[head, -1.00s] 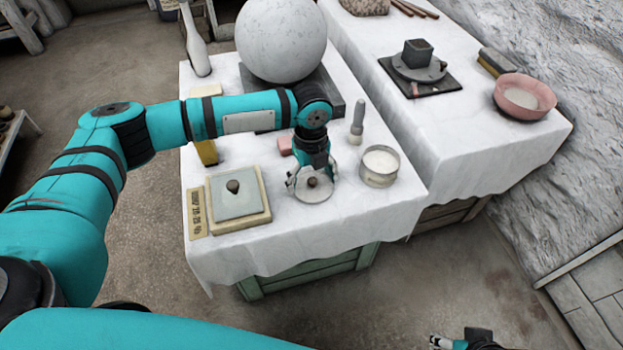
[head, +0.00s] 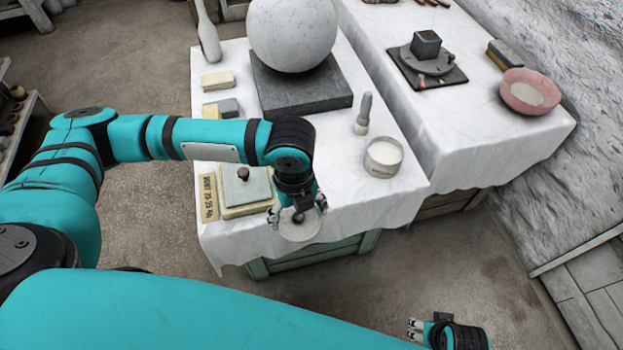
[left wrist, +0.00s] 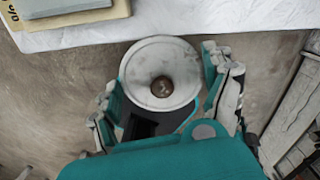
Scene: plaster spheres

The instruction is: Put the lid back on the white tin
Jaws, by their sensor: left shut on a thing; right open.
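The round pale lid (head: 300,232) has a brown knob and is held by my left gripper (head: 298,212). It is out at the front edge of the cloth-covered table, seemingly in the air. In the left wrist view the lid (left wrist: 148,58) shows with its knob (left wrist: 162,87) between the fingers, with bare floor around it. The white tin (head: 383,160) stands upright and uncovered on the table, to the right of and behind the lid, with pale contents at its top. My right gripper (head: 416,330) is open and empty at the bottom right, over the floor.
A square box (head: 232,208) with a dark knob is left of my left gripper. A big sphere (head: 292,30) rests on a dark slab (head: 300,93) behind.

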